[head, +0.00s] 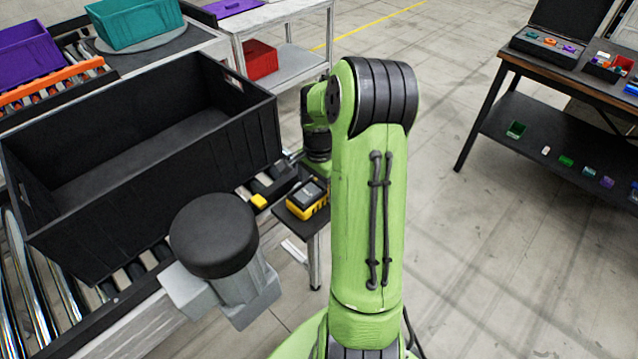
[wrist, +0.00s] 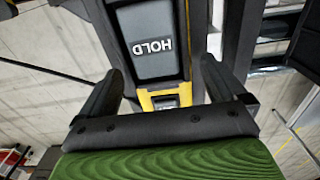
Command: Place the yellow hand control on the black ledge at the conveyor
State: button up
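The yellow hand control (head: 307,199), with a dark top, is at the black ledge (head: 312,227) beside the conveyor, close above or resting on it; I cannot tell which. In the wrist view its grey face (wrist: 152,38) reads HOLD upside down, with a yellow part (wrist: 165,98) towards my gripper. The two black fingers of my gripper (wrist: 160,72) stand apart, one on each side of the control. Whether they press on it is unclear. In the head view the fingers are largely hidden behind my green arm.
A large black crate (head: 150,185) sits on the conveyor rollers left of the ledge. A small yellow block (head: 259,201) is close to the ledge. A red bin (head: 259,60) stands on a shelf behind. A table (head: 560,75) with small parts stands right; floor between is clear.

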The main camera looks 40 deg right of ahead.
aim_at(319, 183)
jog(key=shift+r, duration=0.15)
notch_tip(319, 183, up, 12)
jog(key=p, duration=0.2)
jog(key=a+r+n+h, duration=0.1)
jog(key=a+r+n, duration=0.3)
jog(key=a+r, duration=0.15)
jog(key=s+a+r+n+t+y, duration=0.1)
jog(key=s+a+n+t, duration=0.4)
jog(key=s+a+n, duration=0.8)
jog(key=s+a+r, duration=0.1)
jog(key=s+a, duration=0.1)
jog(key=a, duration=0.2)
jog(key=shift+s+a+r+n+t, duration=0.2)
jog(key=shift+s+a+n+t, duration=0.1)
jog(key=shift+a, duration=0.05)
jog(key=shift+d, duration=0.15)
